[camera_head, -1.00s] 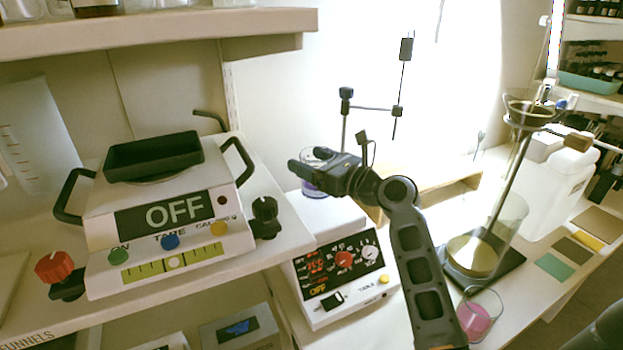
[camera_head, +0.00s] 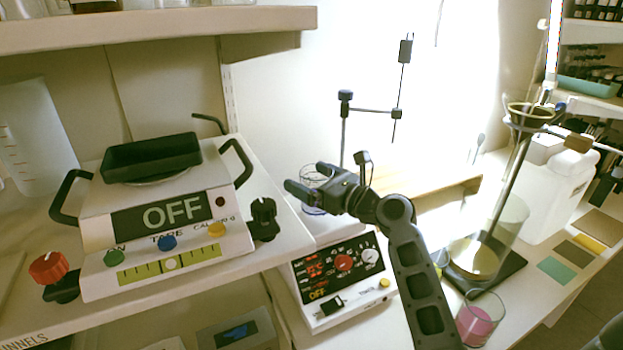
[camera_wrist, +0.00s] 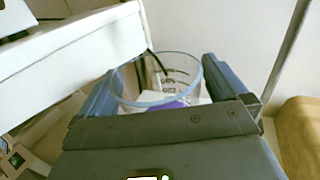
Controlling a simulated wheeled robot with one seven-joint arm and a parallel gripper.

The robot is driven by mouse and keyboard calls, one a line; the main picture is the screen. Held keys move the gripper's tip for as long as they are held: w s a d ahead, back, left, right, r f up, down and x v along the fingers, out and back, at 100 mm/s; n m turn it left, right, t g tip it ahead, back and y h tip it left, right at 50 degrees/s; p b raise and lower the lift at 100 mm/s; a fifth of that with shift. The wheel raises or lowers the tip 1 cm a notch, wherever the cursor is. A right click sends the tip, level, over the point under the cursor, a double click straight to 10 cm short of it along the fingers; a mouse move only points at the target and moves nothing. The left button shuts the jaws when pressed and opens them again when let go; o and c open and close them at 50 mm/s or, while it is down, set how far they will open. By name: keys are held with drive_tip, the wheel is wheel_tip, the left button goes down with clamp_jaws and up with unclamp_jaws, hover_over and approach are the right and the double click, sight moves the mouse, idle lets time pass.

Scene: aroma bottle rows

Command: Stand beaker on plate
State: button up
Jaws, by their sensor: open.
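A clear glass beaker (camera_wrist: 175,72) with dark graduation marks stands between my gripper's two fingers in the wrist view, with something purple at its base. In the head view the beaker (camera_head: 313,176) is on top of the hotplate stirrer, partly hidden by my gripper (camera_head: 306,180). My gripper is open, its fingers spread on either side of the beaker, and a gap shows. The stirrer (camera_head: 335,285) has a red display and the word OFF on its front panel.
A balance (camera_head: 165,215) reading OFF stands on the shelf at left, close to my gripper. A thin rod stand (camera_head: 344,130) rises behind the gripper. At right are a glass with pink liquid (camera_head: 477,322), a large cylinder (camera_head: 480,250) and a white jug (camera_head: 550,190).

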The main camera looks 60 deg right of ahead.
drive_tip(key=shift+s+r, duration=0.1)
drive_tip(key=shift+r, duration=0.05)
drive_tip(key=v, duration=1.2)
drive_tip(key=shift+b, duration=0.4)
drive_tip(key=a+f+n+g, duration=0.1)
drive_tip(key=a+f+n, duration=0.2)
drive_tip(key=a+f, duration=0.1)
drive_tip(key=a+f+n+g, duration=0.1)
drive_tip(key=a+f+n, duration=0.2)
drive_tip(key=a+f, duration=0.1)
drive_tip(key=shift+s+a+f+n+g, duration=0.1)
drive_tip(key=shift+a+n+g, duration=0.2)
drive_tip(key=shift+a, duration=0.2)
drive_tip(key=s+a+f+n+g, duration=0.1)
drive_tip(key=s+a+f+n, duration=0.1)
drive_tip(key=a+n, duration=0.3)
drive_tip(key=s+a+f+n, duration=0.2)
drive_tip(key=s+a+n, duration=0.1)
drive_tip(key=a+n, duration=0.15)
drive_tip(key=s+a+r+n+y, duration=0.2)
drive_tip(key=s+a+n, duration=0.3)
drive_tip(key=n, duration=0.6)
drive_tip(key=s+a+r+n+t+y, duration=0.1)
drive_tip(key=s+a+r+n, duration=0.4)
drive_tip(key=n, duration=0.7)
drive_tip(key=s+a+y, duration=0.1)
drive_tip(key=a, duration=0.1)
drive_tip(key=shift+s+a+y, duration=0.2)
drive_tip(key=shift+a+y, duration=0.1)
drive_tip(key=shift+a, duration=0.05)
